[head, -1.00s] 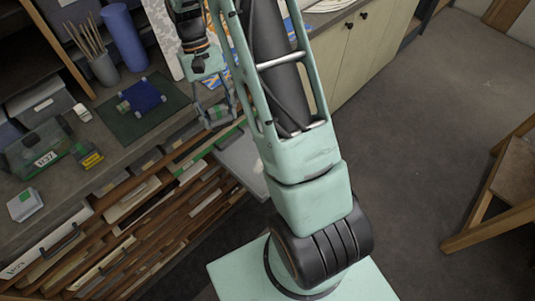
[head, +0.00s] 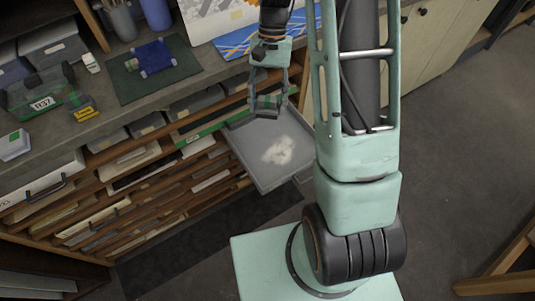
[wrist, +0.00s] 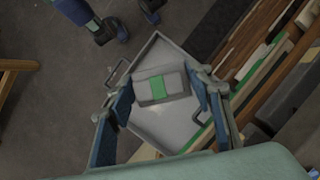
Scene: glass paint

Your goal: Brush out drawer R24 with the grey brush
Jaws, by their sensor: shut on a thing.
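My gripper (head: 267,103) is shut on a grey block-shaped brush (wrist: 150,88) with a green band, held between its two fingers. It also shows small at the fingertips in the head view. A grey drawer (head: 262,176) is pulled out of the cabinet, with a pale, dusty pile (head: 281,151) on its floor. The brush is over the back part of the drawer, up and left of the pile in the head view. The wrist view shows the drawer (wrist: 183,59) behind the brush, which hides part of its floor. I cannot read a drawer label or see the bristles.
The worktop (head: 128,118) above the drawers holds a green mat (head: 120,82) with a blue cloth, a clear box (head: 40,92) marked R37 and a yellow-labelled box (head: 84,108). A wooden stand (head: 505,265) is at right. Floor between is clear.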

